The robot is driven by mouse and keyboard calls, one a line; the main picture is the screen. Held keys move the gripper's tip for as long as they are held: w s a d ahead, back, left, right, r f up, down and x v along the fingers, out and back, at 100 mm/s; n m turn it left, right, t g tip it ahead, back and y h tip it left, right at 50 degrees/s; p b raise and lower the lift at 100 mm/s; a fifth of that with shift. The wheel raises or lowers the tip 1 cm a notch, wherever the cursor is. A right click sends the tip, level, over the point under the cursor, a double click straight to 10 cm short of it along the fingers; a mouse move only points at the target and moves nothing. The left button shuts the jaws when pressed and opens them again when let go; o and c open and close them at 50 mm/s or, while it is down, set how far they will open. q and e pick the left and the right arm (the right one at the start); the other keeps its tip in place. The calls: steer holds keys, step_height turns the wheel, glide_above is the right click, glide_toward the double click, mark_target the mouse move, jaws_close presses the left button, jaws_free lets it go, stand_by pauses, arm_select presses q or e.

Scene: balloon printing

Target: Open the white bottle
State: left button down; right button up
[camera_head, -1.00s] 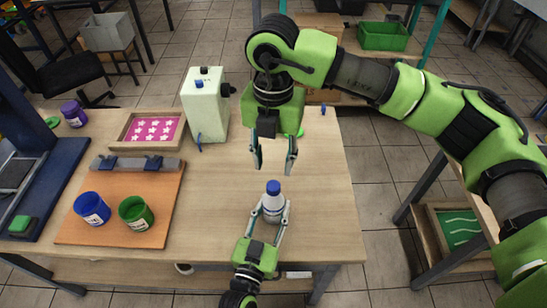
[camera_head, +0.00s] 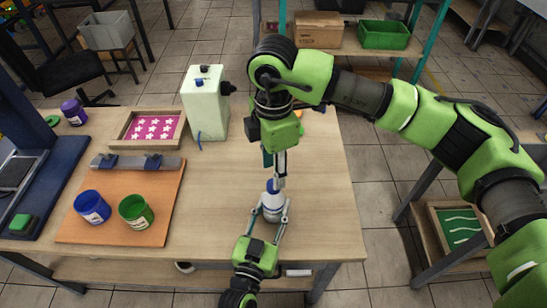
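The white bottle (camera_head: 272,208) with a blue cap (camera_head: 272,187) stands upright near the front of the wooden table. My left gripper (camera_head: 271,217) comes in from the front edge and is shut on the bottle's body, one finger on each side. My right gripper (camera_head: 275,178) hangs straight down above the bottle with its fingertips at the cap. Its fingers show nearly edge-on, one in front of the other, so I cannot tell whether they grip the cap. The far side of the cap is partly hidden.
A blue tub (camera_head: 92,207) and a green tub (camera_head: 136,212) stand on an orange board (camera_head: 110,236) at left. The table right of the bottle is clear.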

arm_select(q)
steer(key=shift+f, duration=0.15)
arm_select(e)
steer(key=shift+f, duration=2.35)
jaws_close()
